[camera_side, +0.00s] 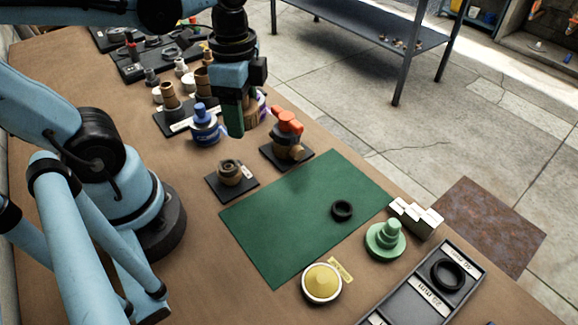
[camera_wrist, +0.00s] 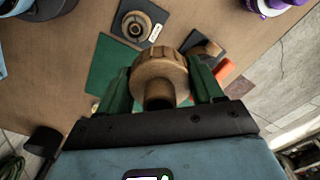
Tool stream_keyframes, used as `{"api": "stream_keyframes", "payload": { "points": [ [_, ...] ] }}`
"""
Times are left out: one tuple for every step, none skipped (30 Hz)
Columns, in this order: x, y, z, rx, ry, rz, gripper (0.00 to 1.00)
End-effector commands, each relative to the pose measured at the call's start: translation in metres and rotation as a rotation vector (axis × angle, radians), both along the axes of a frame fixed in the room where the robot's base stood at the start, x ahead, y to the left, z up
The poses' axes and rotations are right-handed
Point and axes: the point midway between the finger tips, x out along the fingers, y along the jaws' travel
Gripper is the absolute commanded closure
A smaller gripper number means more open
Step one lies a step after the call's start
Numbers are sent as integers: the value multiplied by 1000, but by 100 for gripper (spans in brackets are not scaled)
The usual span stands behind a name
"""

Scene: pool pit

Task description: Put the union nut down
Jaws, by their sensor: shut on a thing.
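My gripper (camera_wrist: 160,76) is shut on the union nut (camera_wrist: 158,68), a tan-brown ring with a ribbed rim and a short darker tube towards the wrist camera. The nut sits between the two green fingers. In the side view my gripper (camera_side: 235,122) hangs fingers down above the table, left of the orange-handled valve; its fingers largely hide what they hold there. A brown ringed fitting (camera_side: 229,173) stands on a small black pad in front of it, and also shows in the wrist view (camera_wrist: 135,24).
The green mat (camera_side: 270,235) is mostly bare, with a black ring (camera_side: 342,210) on it. The orange-handled valve (camera_side: 287,135) stands on a pad behind it. A blue fitting (camera_side: 204,125), yellow-lidded tub (camera_side: 322,283), green stepped piece (camera_side: 386,240) and grey tray (camera_side: 405,310) stand around.

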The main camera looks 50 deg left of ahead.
Motion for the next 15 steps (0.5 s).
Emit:
{"api": "stream_keyframes", "payload": {
  "points": [
    [13, 0, 9, 0, 0, 88, 68],
    [20, 0, 13, 0, 0, 144, 68],
    [28, 1, 19, 0, 0, 218, 68],
    [35, 1, 23, 0, 0, 273, 68],
    [41, 1, 27, 0, 0, 328, 68],
    [50, 1, 31, 0, 0, 398, 68],
    [56, 1, 34, 0, 0, 450, 68],
    [62, 1, 37, 0, 0, 498, 68],
    [69, 2, 41, 0, 0, 559, 68],
    [74, 2, 43, 0, 0, 603, 68],
    [79, 2, 45, 0, 0, 643, 68],
    [84, 2, 48, 0, 0, 690, 68],
    [88, 2, 49, 0, 0, 722, 68],
    [91, 2, 50, 0, 0, 750, 68],
    [95, 2, 52, 0, 0, 783, 68]
  ]
}}
